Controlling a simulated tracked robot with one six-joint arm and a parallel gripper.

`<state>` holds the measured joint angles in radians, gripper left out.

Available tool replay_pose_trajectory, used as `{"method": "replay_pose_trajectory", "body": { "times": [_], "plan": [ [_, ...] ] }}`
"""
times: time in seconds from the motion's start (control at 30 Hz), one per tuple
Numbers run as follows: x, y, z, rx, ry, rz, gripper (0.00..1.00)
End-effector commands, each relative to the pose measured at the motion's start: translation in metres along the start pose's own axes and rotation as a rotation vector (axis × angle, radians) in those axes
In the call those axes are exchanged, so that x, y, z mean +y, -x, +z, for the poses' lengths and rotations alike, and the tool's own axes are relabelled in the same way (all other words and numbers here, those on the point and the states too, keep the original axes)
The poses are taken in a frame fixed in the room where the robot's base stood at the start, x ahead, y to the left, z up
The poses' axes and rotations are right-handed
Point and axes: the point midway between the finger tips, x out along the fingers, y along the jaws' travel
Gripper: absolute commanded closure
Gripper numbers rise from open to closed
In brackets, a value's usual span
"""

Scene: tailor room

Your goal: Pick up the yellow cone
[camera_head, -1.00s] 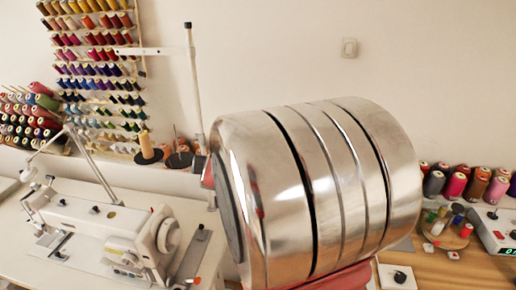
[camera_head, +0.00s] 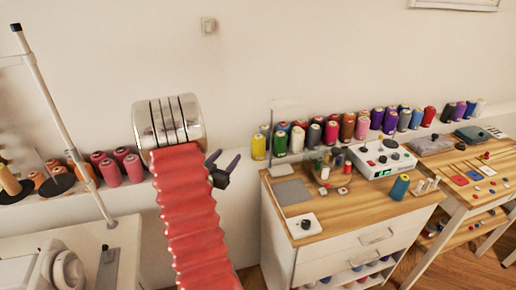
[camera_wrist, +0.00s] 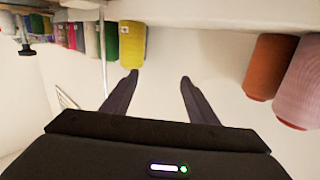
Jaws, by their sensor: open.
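The yellow cone (camera_head: 258,147) stands upright at the left end of a row of thread cones on the wall ledge, with a green cone (camera_head: 280,143) close on its right. My gripper (camera_head: 225,158) is open and empty, to the left of the yellow cone in the head view. In the wrist view the scene looks upside down. There the yellow cone (camera_wrist: 132,45) hangs near the top, just beyond the left fingertip, and the space between my fingers (camera_wrist: 160,77) shows only pale wall.
A wooden-topped cabinet (camera_head: 283,229) stands below the cone row, bearing a control box (camera_head: 382,158) and small spools. A thin pole (camera_head: 271,125) rises near the yellow cone. Red and pink cones (camera_head: 111,171) are on the left. The wall stretch between both groups is bare.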

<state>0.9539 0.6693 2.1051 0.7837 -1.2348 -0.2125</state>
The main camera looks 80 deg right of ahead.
Motion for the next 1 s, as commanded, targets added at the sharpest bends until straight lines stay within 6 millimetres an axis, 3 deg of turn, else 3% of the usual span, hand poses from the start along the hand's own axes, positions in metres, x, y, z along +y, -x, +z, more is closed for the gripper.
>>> {"method": "replay_pose_trajectory", "body": {
  "times": [0.1,0.23,0.67,1.0],
  "plan": [
    [0.035,-0.012,0.011,0.042,0.026,0.084,0.47],
    [0.051,-0.017,0.014,0.068,0.039,0.126,0.47],
    [0.053,-0.021,0.013,0.072,0.040,0.129,0.47],
    [0.059,-0.067,0.010,0.072,0.039,0.131,0.47]
  ]
}}
